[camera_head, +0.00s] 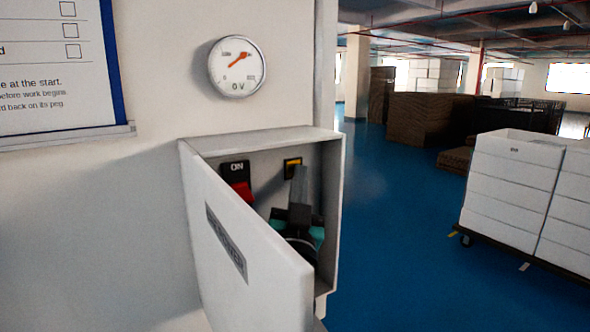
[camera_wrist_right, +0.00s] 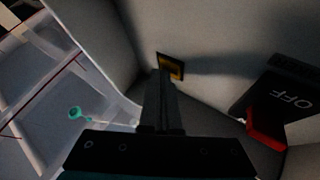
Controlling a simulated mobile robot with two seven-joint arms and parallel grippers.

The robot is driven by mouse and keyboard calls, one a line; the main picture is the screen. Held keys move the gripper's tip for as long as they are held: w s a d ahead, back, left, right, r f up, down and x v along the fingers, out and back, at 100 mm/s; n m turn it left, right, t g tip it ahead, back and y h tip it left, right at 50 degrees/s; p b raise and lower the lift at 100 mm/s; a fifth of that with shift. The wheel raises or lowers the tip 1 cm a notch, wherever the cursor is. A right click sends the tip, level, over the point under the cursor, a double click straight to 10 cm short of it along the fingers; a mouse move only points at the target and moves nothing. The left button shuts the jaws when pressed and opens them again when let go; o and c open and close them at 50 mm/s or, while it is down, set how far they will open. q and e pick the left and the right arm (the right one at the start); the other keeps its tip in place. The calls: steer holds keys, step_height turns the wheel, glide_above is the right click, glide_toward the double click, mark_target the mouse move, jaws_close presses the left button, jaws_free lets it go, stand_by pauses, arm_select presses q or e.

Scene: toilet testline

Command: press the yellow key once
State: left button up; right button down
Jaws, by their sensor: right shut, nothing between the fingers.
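The yellow key (camera_head: 291,167) is a small yellow square in a dark frame on the back wall inside an open wall box (camera_head: 334,190). It also shows in the right wrist view (camera_wrist_right: 172,67), just beyond the fingertips and partly hidden by them. My right gripper (camera_head: 300,172) is inside the box, shut and empty, with its tips close to the key's lower edge. I cannot tell whether they touch it. My left gripper is not in view.
The box's white door (camera_head: 250,250) stands open toward me, left of my right gripper. A red rocker switch (camera_head: 240,190) sits left of the key. A round gauge (camera_head: 237,67) hangs above the box. White stacked boxes (camera_head: 510,190) stand at the right, with open blue floor between.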

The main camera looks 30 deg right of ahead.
steer(key=shift+s, duration=0.75)
steer(key=shift+s+d, duration=0.15)
steer(key=shift+s, duration=1.1)
steer(key=shift+s+d, duration=0.1)
steer(key=shift+s, duration=1.15)
